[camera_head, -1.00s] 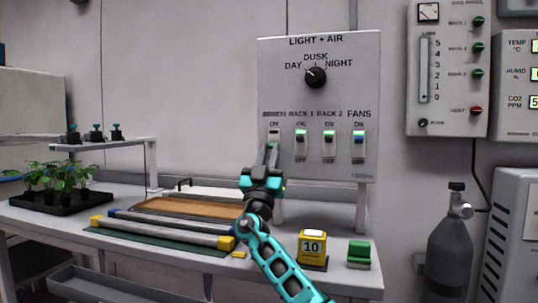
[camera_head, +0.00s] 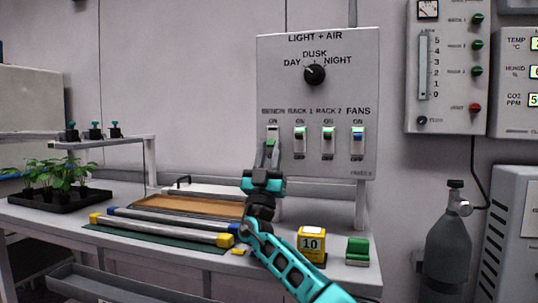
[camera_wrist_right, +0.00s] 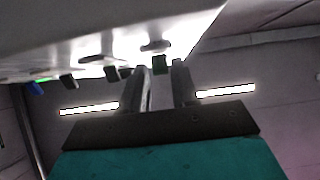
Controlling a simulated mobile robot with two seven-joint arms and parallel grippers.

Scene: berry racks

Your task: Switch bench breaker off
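The bench breaker (camera_head: 272,133) is the leftmost of the switches on the grey LIGHT + AIR panel (camera_head: 352,85). The label above it seems to read ON; the lower part of the switch is hidden by my gripper. My right gripper (camera_head: 270,148) points up at it from below, fingertips at the switch. In the right wrist view the two fingers (camera_wrist_right: 163,80) are apart, with a dark green switch lever (camera_wrist_right: 160,63) showing between or just beyond their tips. I cannot tell whether they touch it. My left gripper is not in view.
RACK 1 (camera_head: 299,140), RACK 2 (camera_head: 328,140) and FANS (camera_head: 357,140) switches stand close to the right. A DAY/DUSK/NIGHT knob (camera_head: 314,75) is above.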

